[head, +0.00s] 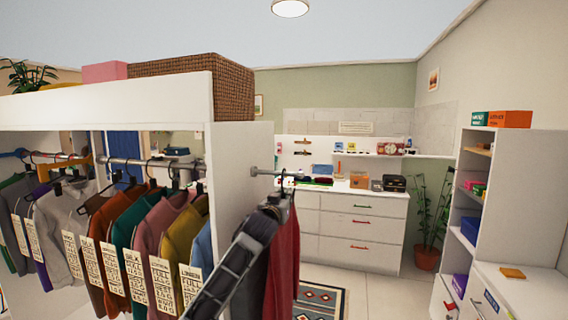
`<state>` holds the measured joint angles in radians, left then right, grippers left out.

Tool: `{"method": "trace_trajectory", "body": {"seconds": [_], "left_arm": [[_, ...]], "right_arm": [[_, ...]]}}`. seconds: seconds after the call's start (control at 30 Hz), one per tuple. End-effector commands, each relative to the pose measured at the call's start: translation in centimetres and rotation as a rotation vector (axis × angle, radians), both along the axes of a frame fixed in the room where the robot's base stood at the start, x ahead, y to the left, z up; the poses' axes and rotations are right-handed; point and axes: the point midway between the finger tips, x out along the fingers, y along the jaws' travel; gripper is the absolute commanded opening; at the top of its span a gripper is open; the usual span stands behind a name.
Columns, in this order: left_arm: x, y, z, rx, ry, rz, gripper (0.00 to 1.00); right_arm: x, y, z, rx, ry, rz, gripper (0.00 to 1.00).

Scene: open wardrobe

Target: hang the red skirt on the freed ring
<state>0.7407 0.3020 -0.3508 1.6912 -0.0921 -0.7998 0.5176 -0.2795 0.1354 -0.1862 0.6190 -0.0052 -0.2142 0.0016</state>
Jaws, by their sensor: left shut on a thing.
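The red skirt (287,260) hangs upright just right of the wardrobe's white side panel, below a short metal rail (262,172) that sticks out from that panel. My left gripper (277,204) is at the top of the red skirt, close under the rail, and is shut on it or its hanger. My own arm hides the skirt's left side. The contact between hanger and rail is too small to make out. I cannot pick out a freed ring. My right gripper is not in view.
The open wardrobe (228,190) fills the left, with a rail of tagged clothes (150,235) packed close together. A woven basket (190,82) sits on top. A white drawer unit (350,235) stands behind, and white shelves (490,190) at the right.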

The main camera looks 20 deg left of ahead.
Motion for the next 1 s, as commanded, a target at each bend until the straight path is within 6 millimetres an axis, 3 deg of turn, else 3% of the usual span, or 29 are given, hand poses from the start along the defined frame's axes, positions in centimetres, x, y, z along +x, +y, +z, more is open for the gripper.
{"method": "trace_trajectory", "body": {"seconds": [0.43, 0.47, 0.63, 1.0], "left_arm": [[-0.02, 0.0, -0.31, 0.0, -0.002, 0.0, 0.0], [-0.02, 0.0, -0.32, 0.0, -0.002, 0.0, 0.18], [-0.02, 0.0, -0.36, 0.0, -0.001, 0.0, 0.4], [-0.03, 0.0, -0.56, 0.001, 0.002, 0.0, 0.42]], "right_arm": [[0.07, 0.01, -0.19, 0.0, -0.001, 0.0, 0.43], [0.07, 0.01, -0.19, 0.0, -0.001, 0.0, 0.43], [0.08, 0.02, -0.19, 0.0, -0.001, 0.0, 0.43], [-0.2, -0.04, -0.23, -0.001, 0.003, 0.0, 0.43]]}}
